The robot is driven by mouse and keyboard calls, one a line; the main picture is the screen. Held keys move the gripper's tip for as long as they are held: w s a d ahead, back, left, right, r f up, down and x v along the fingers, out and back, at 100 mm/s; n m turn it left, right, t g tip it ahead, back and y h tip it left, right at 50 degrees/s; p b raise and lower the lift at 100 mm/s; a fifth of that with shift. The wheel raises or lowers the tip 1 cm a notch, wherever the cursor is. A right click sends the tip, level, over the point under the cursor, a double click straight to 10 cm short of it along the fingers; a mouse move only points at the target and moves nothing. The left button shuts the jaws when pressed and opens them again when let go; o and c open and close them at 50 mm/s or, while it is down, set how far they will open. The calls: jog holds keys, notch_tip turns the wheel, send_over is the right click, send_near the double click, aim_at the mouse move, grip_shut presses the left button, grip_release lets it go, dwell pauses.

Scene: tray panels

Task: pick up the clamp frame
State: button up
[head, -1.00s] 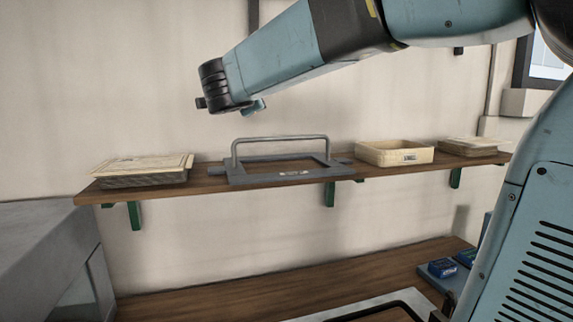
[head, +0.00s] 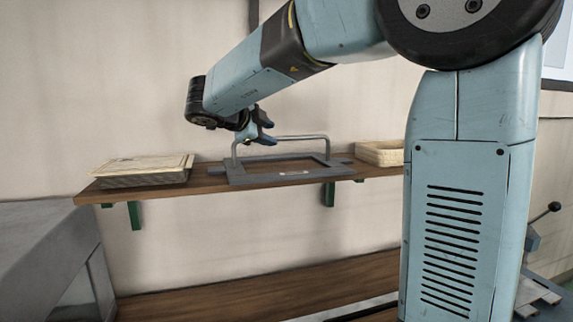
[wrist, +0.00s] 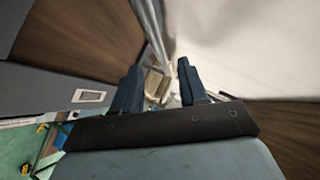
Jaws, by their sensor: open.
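The clamp frame (head: 242,179) is a flat grey rectangular frame with a raised bar handle, lying on the wooden wall shelf in the head view. My gripper (head: 268,129) is open, close by the left part of the handle's top bar. In the wrist view my two dark fingers (wrist: 160,86) stand apart. The frame's grey plate with a pale label (wrist: 40,88) is at the left there, and the grey handle bar runs down from the top toward the gap between the fingers. I cannot tell whether the fingers touch the bar.
The wooden shelf (head: 207,184) also bears a lidded pale tray (head: 143,169) at the left and a cream tray (head: 377,154) at the right, partly behind my arm. The wall is close behind. A grey block-like cabinet (head: 45,240) stands at the lower left, and a lower wooden surface (head: 250,291) runs below.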

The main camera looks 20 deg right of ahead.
aim_at(280, 138)
jog(key=shift+x, duration=3.55)
jog(key=shift+s+d+r, duration=0.1)
jog(key=shift+s+d, duration=0.05)
grip_shut()
